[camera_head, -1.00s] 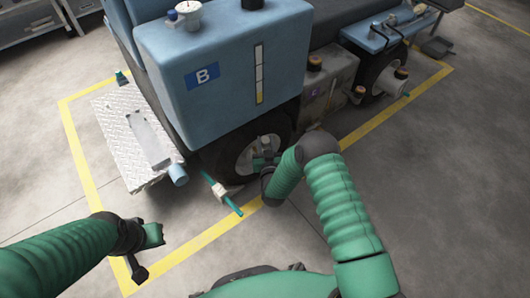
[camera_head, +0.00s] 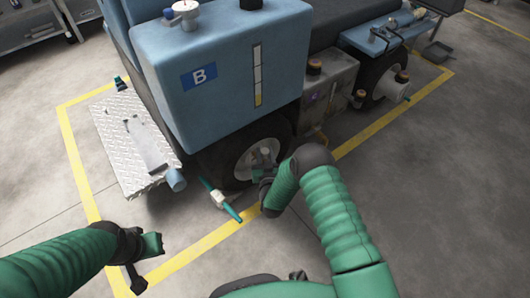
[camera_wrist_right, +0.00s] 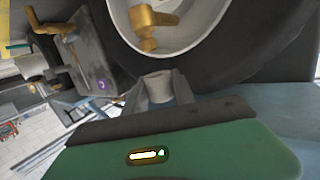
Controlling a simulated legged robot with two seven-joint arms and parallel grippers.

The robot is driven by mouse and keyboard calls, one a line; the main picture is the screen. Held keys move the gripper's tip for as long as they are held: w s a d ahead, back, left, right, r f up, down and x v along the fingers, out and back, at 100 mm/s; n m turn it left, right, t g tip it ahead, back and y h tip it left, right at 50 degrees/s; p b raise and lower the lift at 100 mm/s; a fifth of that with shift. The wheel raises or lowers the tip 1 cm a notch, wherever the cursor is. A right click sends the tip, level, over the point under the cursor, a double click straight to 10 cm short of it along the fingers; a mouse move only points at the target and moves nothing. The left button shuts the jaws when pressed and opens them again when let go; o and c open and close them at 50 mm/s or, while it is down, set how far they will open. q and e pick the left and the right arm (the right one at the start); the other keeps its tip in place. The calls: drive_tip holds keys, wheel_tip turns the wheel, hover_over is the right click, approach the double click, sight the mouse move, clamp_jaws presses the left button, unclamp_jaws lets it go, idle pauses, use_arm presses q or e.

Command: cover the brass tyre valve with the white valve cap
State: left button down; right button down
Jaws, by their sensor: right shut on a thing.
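The brass tyre valve (camera_wrist_right: 148,28) stands out in front of the pale wheel rim at the top of the right wrist view, its stem end pointing down toward my gripper. The white valve cap (camera_wrist_right: 158,86), greyish in this light, is held between the fingers of my right gripper (camera_wrist_right: 160,98), just below the valve. A gap shows between the cap and the valve. In the head view my right gripper (camera_head: 262,173) is in front of the front wheel (camera_head: 238,150), and the cap is too small to make out. My left gripper (camera_head: 146,258) is low at the left, away from the cart.
The blue tank marked B (camera_head: 225,60) overhangs the wheel. A metal tread step (camera_head: 112,150) is left of the wheel. A white and teal piece (camera_head: 219,198) lies near the yellow floor line. The floor in front is mostly clear.

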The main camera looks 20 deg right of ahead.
drive_tip(key=shift+f+b, duration=1.7)
drive_tip(key=shift+f, duration=0.95)
drive_tip(key=c, duration=0.9)
unclamp_jaws()
drive_tip(key=shift+c, duration=0.2)
